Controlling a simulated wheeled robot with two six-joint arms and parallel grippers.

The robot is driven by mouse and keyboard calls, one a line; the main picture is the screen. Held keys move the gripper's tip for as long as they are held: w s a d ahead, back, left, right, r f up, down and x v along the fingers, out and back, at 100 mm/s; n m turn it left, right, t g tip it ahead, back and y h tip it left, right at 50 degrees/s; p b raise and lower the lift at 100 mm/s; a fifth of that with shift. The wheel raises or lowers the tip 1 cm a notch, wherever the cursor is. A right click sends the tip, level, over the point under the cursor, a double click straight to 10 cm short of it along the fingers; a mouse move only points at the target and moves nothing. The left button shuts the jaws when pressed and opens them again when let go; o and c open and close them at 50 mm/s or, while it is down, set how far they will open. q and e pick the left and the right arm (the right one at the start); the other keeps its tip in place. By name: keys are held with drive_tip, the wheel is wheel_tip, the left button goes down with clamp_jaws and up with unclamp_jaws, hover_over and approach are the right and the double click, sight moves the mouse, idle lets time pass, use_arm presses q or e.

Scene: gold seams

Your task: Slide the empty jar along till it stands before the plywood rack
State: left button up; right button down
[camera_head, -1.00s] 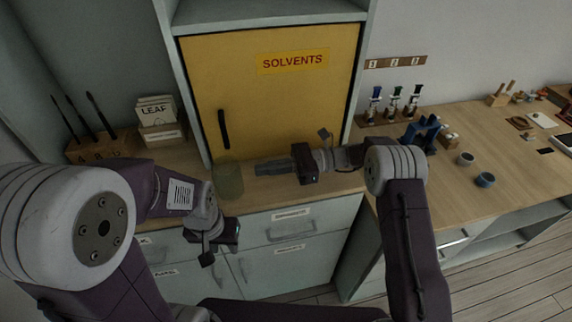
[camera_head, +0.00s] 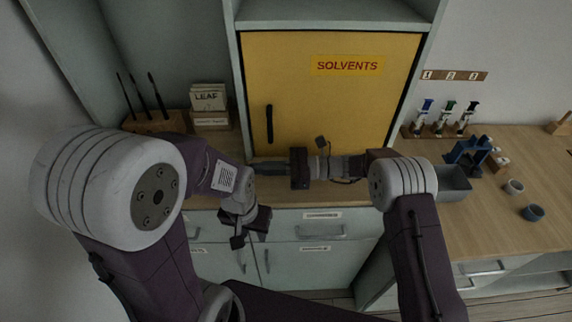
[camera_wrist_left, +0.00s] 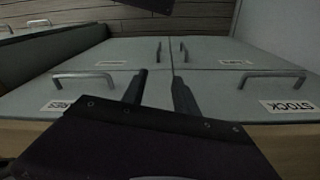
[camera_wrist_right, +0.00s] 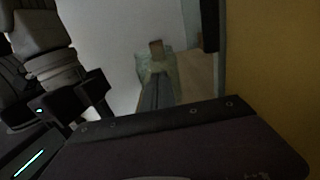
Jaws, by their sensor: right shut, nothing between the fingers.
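The empty jar, a pale greenish see-through vessel, shows in the right wrist view (camera_wrist_right: 168,66), just past my right fingertips. I cannot tell whether they touch it. In the head view my left arm hides most or all of it. My right gripper (camera_head: 262,168) is shut and empty, pointing left low over the counter before the yellow door. My left gripper (camera_head: 250,232) hangs in front of the counter, with fingers apart and empty in the left wrist view (camera_wrist_left: 158,92). A light wooden rack (camera_head: 211,121) with LEAF cards stands at the back left; I cannot tell surely that it is plywood.
A wooden block (camera_head: 150,124) with several brushes stands left of the card rack. The yellow SOLVENTS door (camera_head: 330,110) is shut behind my right gripper.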

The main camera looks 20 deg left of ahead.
drive_tip(key=b+x, duration=0.1)
drive_tip(key=x, duration=1)
use_arm(q)
drive_tip(key=shift+f, duration=0.5)
